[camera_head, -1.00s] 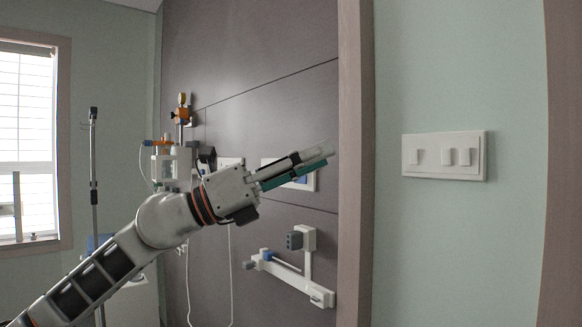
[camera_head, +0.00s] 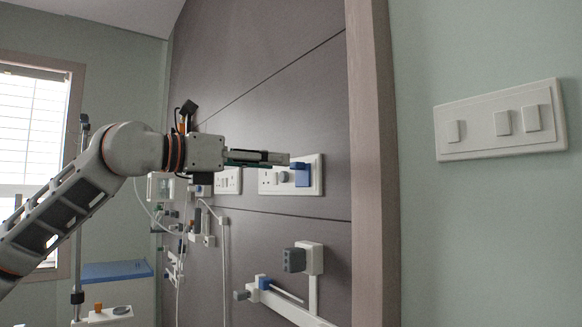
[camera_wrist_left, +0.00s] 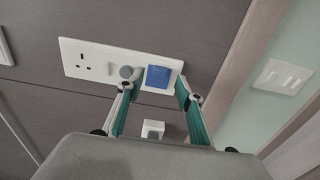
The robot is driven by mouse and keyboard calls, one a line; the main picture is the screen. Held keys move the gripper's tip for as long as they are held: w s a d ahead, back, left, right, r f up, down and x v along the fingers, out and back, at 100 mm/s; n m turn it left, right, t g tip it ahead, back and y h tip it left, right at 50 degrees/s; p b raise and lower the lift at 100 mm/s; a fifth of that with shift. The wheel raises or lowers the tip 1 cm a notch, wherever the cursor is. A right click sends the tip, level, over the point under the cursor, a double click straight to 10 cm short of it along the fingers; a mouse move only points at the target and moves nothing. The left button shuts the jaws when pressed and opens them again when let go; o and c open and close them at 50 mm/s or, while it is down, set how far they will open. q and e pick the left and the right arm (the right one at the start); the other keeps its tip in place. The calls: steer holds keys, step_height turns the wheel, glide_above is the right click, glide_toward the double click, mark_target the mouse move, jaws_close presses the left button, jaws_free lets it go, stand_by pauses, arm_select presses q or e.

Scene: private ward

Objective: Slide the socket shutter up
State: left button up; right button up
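A white socket panel (camera_head: 272,188) is mounted on the dark wall panel. Its blue shutter (camera_head: 301,176) is a square piece at the plate's right side. The wrist view shows the same plate (camera_wrist_left: 88,50), with a three-pin socket, a round grey knob and the blue shutter (camera_wrist_left: 158,77). My left gripper (camera_head: 284,159) points at the plate from the left, near the shutter's upper edge. In the wrist view, my left gripper (camera_wrist_left: 158,92) is open, with teal fingers on either side of the shutter. Contact cannot be told. My right gripper is out of view.
A white rail with a grey block (camera_head: 294,260) is below the socket. A second plate (camera_head: 228,181) and hanging cables are to the left. A wooden trim post (camera_head: 372,150) and a light switch plate (camera_head: 501,121) stand to the right.

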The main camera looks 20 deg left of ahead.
mark_target(292, 163)
arm_select(q)
steer(key=shift+x, duration=2.65)
jaws_close()
